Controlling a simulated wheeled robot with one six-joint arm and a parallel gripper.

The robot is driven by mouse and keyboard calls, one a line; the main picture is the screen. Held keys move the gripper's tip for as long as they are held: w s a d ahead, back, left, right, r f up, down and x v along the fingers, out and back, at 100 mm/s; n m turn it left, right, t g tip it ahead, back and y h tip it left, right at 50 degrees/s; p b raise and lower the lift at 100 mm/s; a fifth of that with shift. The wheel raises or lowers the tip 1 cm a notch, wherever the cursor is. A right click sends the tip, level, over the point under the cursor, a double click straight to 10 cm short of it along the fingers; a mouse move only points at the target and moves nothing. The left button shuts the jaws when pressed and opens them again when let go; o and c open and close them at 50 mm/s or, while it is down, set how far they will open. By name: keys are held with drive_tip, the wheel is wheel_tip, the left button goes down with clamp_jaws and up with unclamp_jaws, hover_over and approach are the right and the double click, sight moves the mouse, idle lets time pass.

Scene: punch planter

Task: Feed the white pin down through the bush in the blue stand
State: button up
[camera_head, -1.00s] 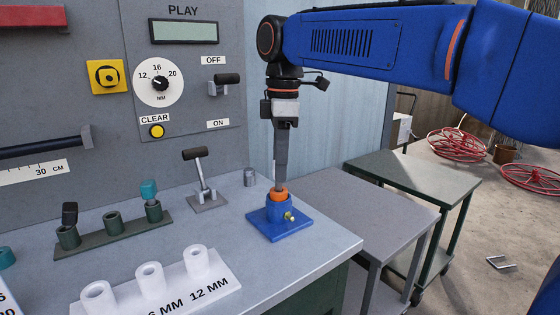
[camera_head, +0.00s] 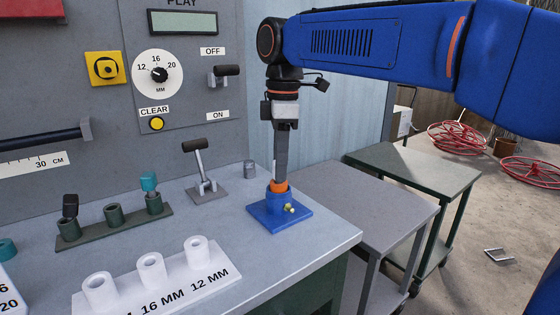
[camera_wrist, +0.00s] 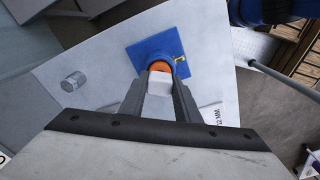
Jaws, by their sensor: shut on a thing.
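The blue stand (camera_head: 295,221) sits near the bench's right corner, with a small yellow-green screw on its side. An orange bush (camera_head: 279,187) shows in the top of its collar. My gripper (camera_head: 280,178) points straight down directly over the bush, its fingertips close to the rim. In the wrist view my gripper (camera_wrist: 160,90) is shut on the white pin (camera_wrist: 161,82), which lines up with the orange bush (camera_wrist: 160,66). In the head view only a thin white sliver shows beside the fingers. The pin's lower end is hidden; I cannot tell how deep it sits.
A white block with several sleeves (camera_head: 170,284) lies in front, and a green rack (camera_head: 113,226) stands farther left. A grey cart (camera_head: 355,212) adjoins at right.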

drive_tip(key=shift+f, duration=0.55)
drive_tip(key=o, duration=1.2)
drive_tip(key=r, duration=1.7)
drive_tip(key=shift+d+r, duration=0.2)
drive_tip(key=shift+d, duration=0.1)
drive_tip(key=s+d+f+m+t, duration=0.1)
drive_tip(key=s+d+f+m, duration=0.35)
drive_tip(key=d+f, duration=0.3)
drive_tip(key=s+d+f+m+t, duration=0.1)
drive_tip(key=s+d+f+m, duration=0.2)
drive_tip(key=d+f+m, duration=0.35)
drive_tip(key=s+d+f+m+t, duration=0.1)
drive_tip(key=s+d+f, duration=0.3)
drive_tip(key=f, duration=0.4)
drive_tip(key=s+d+f+m+t, duration=0.1)
drive_tip(key=s+d+f+m, duration=0.3)
drive_tip(key=f, duration=0.4)
drive_tip(key=s+d+f+m, duration=0.2)
drive_tip(key=s+d+f, duration=0.2)
drive_tip(key=f, duration=0.4)
drive_tip(key=shift+s+f+m+t, duration=0.25)
drive_tip(key=shift+s+m+t, duration=0.15)
drive_tip(key=shift+s, duration=0.2)
